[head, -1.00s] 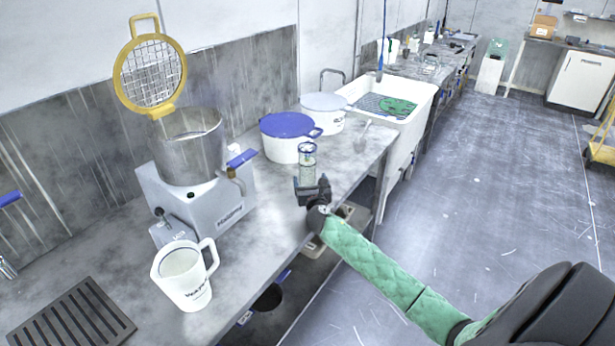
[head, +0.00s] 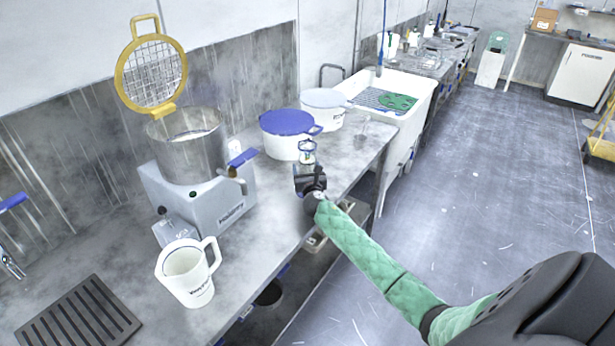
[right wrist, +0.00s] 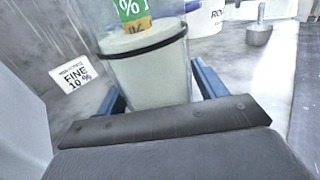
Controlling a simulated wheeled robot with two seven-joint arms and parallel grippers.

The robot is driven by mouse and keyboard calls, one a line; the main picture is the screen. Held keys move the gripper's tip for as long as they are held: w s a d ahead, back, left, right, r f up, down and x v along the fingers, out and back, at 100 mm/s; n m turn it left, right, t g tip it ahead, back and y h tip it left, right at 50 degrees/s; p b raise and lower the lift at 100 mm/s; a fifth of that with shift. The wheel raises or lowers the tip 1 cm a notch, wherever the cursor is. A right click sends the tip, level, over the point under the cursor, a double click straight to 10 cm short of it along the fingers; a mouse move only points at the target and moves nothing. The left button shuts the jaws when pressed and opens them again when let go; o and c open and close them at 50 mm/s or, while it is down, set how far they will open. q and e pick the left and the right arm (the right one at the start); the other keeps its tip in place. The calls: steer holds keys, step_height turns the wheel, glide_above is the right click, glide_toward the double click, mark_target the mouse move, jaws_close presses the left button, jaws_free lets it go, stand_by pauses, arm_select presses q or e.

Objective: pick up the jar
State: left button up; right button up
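The jar (head: 307,156) is a clear glass with pale contents and stands upright on the steel counter near its front edge. My right gripper (head: 309,178) is at the jar from the front, hiding its lower part. In the right wrist view the jar (right wrist: 148,72) shows a dark band and a green and orange label. The blue fingers of the right gripper (right wrist: 160,92) lie on either side of it and look open; whether either touches the glass is hard to see. My left gripper is out of view.
A blue-lidded white pot (head: 287,142) stands just behind the jar, with a second white pot (head: 325,108) beyond. A mixer (head: 205,190) and white jug (head: 187,275) stand to the left.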

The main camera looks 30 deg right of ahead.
mark_target(309, 159)
steer(key=c, duration=1.3)
steer(key=shift+o, duration=0.2)
steer(key=shift+r, duration=0.1)
